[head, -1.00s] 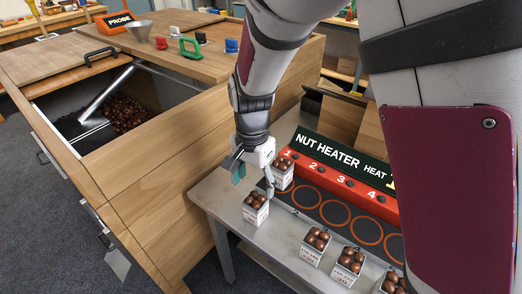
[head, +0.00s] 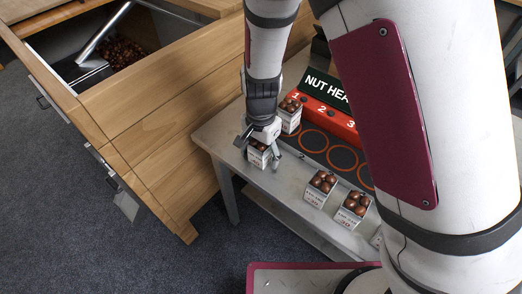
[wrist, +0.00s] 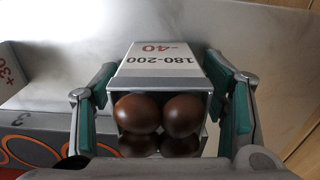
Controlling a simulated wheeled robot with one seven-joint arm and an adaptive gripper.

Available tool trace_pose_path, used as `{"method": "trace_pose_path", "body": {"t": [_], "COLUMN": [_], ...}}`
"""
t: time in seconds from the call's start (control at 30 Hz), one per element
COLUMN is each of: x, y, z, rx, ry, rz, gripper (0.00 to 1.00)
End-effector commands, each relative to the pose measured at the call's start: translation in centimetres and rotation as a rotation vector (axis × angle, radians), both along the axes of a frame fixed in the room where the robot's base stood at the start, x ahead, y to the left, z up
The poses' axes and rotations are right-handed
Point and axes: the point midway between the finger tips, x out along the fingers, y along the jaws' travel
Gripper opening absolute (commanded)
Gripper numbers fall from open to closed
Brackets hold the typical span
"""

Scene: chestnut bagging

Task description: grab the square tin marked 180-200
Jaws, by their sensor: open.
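The square tin marked 180-200 (wrist: 162,62) is white with a grey rim and holds shiny brown chestnuts. Its label also shows -40, upside down in the wrist view. In the head view the tin (head: 257,159) stands near the left end of the metal table. My gripper (wrist: 162,95) is open, with one green-padded finger on each side of the tin. Gaps show between the pads and the tin's sides. In the head view my gripper (head: 258,150) is low over the tin and hides part of it.
Another filled tin (head: 291,116) stands close behind, by the nut heater (head: 328,88) with its ringed plate. More filled tins, one (head: 320,190) and another (head: 352,210), stand to the right on the table (head: 270,195). A wooden cabinet (head: 170,110) is at the left.

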Motion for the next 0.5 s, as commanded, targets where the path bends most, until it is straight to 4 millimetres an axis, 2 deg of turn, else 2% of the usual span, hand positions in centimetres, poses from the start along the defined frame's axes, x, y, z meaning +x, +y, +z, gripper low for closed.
{"method": "trace_pose_path", "body": {"t": [0.17, 0.4, 0.5], "x": [-0.01, -0.01, 0.01], "y": [0.01, 0.01, 0.01], "z": [0.03, 0.05, 0.05], "rx": [0.001, 0.001, 0.001], "ry": [-0.001, -0.001, -0.001], "rz": [0.000, 0.000, 0.000], "gripper": [0.67, 0.15, 0.12]}}
